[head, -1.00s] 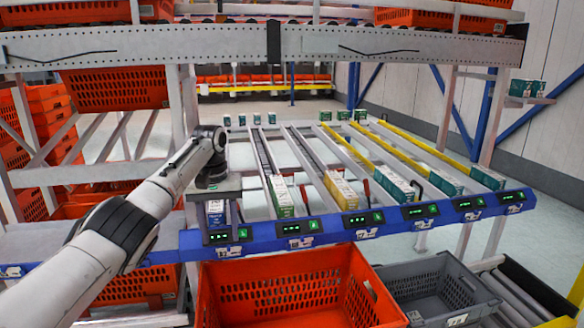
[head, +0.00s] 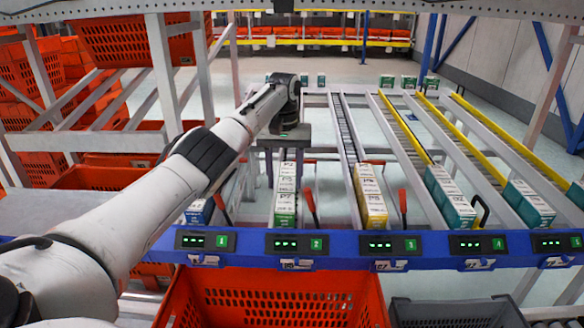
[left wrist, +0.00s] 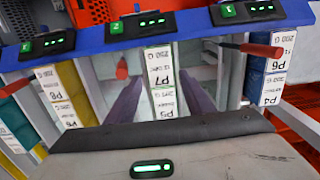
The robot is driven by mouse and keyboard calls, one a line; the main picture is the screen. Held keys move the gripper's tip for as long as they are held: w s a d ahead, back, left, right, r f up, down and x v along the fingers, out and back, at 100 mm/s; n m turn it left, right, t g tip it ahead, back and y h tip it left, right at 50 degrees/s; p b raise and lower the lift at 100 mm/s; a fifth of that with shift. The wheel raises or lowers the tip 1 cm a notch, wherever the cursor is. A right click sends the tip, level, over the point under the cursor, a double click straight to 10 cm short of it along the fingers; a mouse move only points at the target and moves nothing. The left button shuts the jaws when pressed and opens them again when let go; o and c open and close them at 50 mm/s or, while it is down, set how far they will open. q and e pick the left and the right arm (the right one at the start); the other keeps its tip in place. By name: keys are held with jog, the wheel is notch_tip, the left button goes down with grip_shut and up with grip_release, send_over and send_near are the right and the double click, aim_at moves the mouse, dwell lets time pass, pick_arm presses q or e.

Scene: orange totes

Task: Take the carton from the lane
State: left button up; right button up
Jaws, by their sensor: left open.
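A white carton with a green lower end (head: 285,198) lies at the front of the lane above the display marked 2. It shows upright in the middle of the left wrist view (left wrist: 159,72), labelled P7, with another carton, P5 (left wrist: 172,108), behind it. My left gripper (head: 285,170) is above this lane, pointing down. In the left wrist view its two dark fingers (left wrist: 160,88) are apart, one on each side of the white cartons. I cannot tell whether they touch. My right gripper is in no view.
A yellow-white carton (head: 370,197), teal cartons (head: 449,198) and a blue-white carton (head: 198,212) stand in neighbouring lanes. Red levers (head: 310,206) rise between lanes. A blue rail with displays (head: 345,250) crosses the front. An orange tote (head: 275,300) and a grey tote (head: 455,312) stand below.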

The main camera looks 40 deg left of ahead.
aim_at(285, 202)
pick_arm(q)
notch_tip(285, 202, down, 8)
jog(key=shift+f+b, duration=0.1)
jog(key=shift+b, duration=0.2)
